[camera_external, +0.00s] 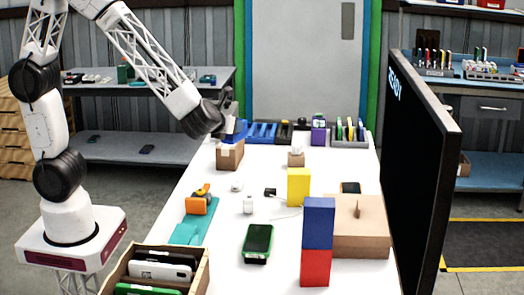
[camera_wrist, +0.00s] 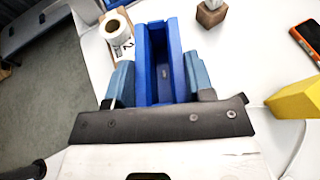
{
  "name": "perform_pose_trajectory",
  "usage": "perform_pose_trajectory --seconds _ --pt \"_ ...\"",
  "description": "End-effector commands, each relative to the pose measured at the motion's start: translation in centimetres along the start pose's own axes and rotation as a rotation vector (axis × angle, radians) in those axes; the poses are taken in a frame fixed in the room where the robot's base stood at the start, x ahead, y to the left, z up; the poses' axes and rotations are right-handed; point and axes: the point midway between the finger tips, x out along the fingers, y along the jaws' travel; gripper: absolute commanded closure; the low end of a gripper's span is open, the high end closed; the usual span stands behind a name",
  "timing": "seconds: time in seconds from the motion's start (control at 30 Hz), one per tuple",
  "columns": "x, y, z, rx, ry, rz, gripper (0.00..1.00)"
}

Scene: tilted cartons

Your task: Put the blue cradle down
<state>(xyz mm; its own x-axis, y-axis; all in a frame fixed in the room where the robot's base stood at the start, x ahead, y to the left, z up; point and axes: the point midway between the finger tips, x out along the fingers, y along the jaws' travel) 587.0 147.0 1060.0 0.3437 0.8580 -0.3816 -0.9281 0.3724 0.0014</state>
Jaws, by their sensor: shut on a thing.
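The blue cradle (camera_external: 238,127) is an open, U-shaped trough at the far left of the white table, by a small cardboard box (camera_external: 230,155). In the external view I cannot tell whether it touches the box or hangs above it. My gripper (camera_external: 232,118) is at the cradle, pointing down, and partly hides it. In the wrist view the cradle (camera_wrist: 143,60) stands between the two blue-grey fingers of my gripper (camera_wrist: 160,82), which are shut on its outer sides. The cradle's underside is hidden.
A blue rack (camera_external: 262,132) and other holders line the table's far edge. A yellow block (camera_external: 299,187), a blue-and-red stack (camera_external: 318,225), a carton (camera_external: 358,240) and a large black screen (camera_external: 425,160) stand to the right.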

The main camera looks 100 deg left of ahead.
Motion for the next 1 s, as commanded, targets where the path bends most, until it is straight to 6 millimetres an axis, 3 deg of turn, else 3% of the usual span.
perform_pose_trajectory --seconds 0.27,1.0 --pt "-1.0 1.9 -0.8 0.004 0.002 -0.01 0.77" --pt "2.5 1.7 -9.0 0.006 0.002 -0.008 0.77"
